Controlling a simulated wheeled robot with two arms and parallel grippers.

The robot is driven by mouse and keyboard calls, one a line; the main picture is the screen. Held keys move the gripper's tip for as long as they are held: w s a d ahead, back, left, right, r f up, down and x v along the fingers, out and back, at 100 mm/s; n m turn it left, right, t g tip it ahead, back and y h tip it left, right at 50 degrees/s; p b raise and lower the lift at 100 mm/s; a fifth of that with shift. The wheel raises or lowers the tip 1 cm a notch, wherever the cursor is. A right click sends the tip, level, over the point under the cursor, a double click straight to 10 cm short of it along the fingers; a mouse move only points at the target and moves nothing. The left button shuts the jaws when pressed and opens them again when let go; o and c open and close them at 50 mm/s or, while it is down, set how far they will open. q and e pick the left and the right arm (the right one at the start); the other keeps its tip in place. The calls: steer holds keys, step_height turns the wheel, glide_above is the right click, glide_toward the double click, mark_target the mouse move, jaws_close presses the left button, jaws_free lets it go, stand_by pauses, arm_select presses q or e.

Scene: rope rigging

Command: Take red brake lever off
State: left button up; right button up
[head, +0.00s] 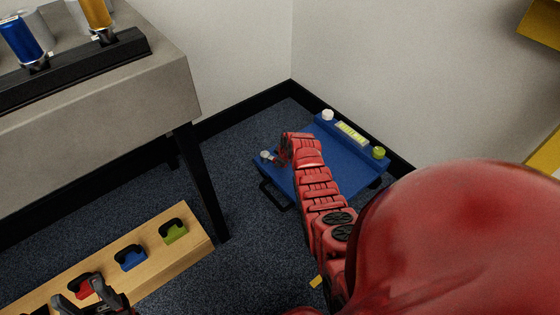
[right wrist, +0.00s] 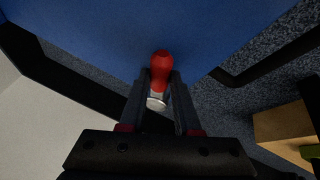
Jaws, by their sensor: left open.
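A small red lever (right wrist: 161,66) with a pale round end shows in the right wrist view, in front of a blue surface. My right gripper (right wrist: 161,88) has one finger on each side of it; I cannot tell whether they touch it. In the head view my right arm reaches to the left side of a blue platform (head: 340,160), and its gripper (head: 277,155) is small and partly hidden there. My left gripper (head: 92,290) is open at the bottom left, in front of a red piece with a black hook (head: 84,286) on a wooden board.
The wooden board (head: 190,240) also carries a blue piece (head: 130,257) and a green piece (head: 174,231). The platform bears a white knob (head: 327,115), a green knob (head: 378,152) and a yellow strip (head: 351,133). A grey table (head: 120,90) stands at upper left.

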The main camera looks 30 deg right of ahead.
jaws_close()
stand_by(1.0)
